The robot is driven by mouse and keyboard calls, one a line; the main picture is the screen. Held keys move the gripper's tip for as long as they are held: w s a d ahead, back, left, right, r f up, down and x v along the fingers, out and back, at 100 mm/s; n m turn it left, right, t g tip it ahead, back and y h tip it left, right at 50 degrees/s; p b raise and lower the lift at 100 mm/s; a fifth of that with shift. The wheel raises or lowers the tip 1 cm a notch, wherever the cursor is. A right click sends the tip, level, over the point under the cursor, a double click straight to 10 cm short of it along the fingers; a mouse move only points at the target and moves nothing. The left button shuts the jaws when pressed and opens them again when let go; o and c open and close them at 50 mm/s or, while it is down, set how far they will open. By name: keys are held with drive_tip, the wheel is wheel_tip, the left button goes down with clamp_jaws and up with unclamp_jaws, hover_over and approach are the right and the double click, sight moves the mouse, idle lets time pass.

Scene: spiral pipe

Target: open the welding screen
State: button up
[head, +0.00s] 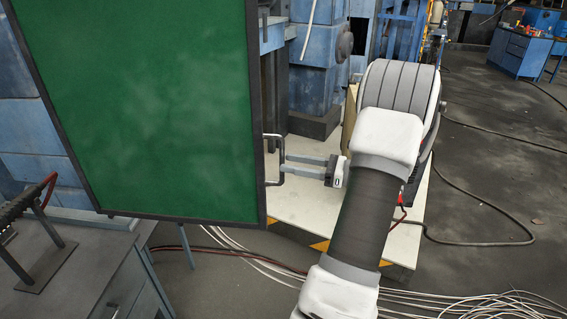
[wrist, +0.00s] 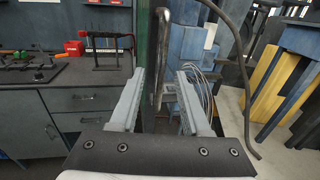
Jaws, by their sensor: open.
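The welding screen (head: 150,100) is a large green panel in a dark frame, filling the left of the head view. A dark bracket-shaped handle (head: 281,160) stands out from its right frame edge. My gripper (head: 285,167) reaches in from the right, its fingertips at the handle. In the wrist view, the open fingers (wrist: 159,74) have the upright handle bar (wrist: 158,70) between them, with visible gaps on both sides. The screen (wrist: 146,50) appears there nearly edge-on, as a thin green strip behind the handle.
A grey workbench (head: 75,265) stands at the lower left, with drawers in the wrist view (wrist: 85,105). A pale platform (head: 320,215) lies under my arm. Cables (head: 470,300) run over the floor. Blue structures (head: 310,90) stand behind; open floor lies at the right.

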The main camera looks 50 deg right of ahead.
drive_tip(key=b+v, duration=0.1)
drive_tip(key=v, duration=1.3)
